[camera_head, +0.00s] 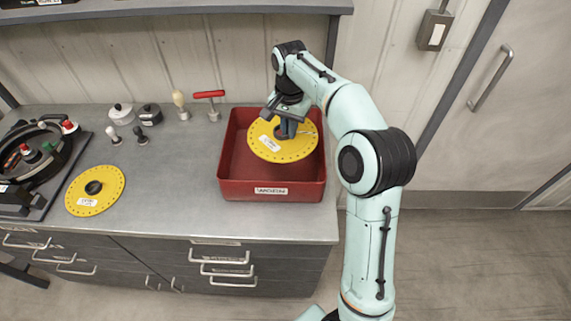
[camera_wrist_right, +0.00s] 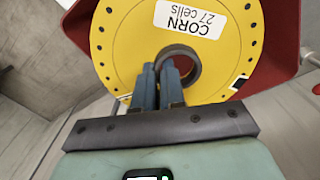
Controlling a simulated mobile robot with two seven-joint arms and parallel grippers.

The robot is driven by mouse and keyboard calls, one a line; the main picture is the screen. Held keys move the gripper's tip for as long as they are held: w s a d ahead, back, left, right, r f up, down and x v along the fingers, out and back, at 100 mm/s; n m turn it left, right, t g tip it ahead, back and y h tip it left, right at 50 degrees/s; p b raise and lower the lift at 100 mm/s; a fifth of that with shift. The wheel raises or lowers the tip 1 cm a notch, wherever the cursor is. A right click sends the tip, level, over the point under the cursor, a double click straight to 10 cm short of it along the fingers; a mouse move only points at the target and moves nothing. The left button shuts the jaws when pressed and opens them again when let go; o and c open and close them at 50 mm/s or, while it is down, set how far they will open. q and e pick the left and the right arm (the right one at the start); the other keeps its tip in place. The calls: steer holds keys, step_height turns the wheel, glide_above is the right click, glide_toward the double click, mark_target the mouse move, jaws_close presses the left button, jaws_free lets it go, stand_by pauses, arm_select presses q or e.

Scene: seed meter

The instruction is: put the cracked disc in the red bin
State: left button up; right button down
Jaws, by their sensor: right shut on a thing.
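A yellow disc (camera_head: 300,147) with a ring of small holes and a white label is over the red bin (camera_head: 229,175), within its outline. My right gripper (camera_head: 287,129) is shut on the disc at its dark centre hub. The right wrist view shows the fingers (camera_wrist_right: 160,78) at the hub ring of the disc (camera_wrist_right: 122,45), whose label reads CORN 27 cells. The red bin (camera_wrist_right: 278,35) shows behind it. I cannot make out a crack clearly, nor whether the disc touches the bin floor. My left gripper is not in view.
Another yellow disc (camera_head: 76,197) with a black knob lies on the grey counter at left. A round black seed meter (camera_head: 28,150) is beside it. Two small pots, knobbed tools and a red-handled tool (camera_head: 209,95) stand at the back.

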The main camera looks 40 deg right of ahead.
steer(key=b, duration=0.1)
glide_above(289, 172)
step_height(289, 172, down, 9)
steer(key=shift+d+f, duration=0.1)
steer(key=shift+f, duration=0.3)
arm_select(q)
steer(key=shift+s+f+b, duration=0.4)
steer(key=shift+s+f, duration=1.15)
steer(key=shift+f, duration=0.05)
arm_select(e)
steer(key=shift+f, duration=2.7)
steer(key=shift+f, duration=0.1)
steer(key=c, duration=1.6)
jaws_free()
steer(key=shift+f, duration=0.1)
steer(key=o, duration=0.4)
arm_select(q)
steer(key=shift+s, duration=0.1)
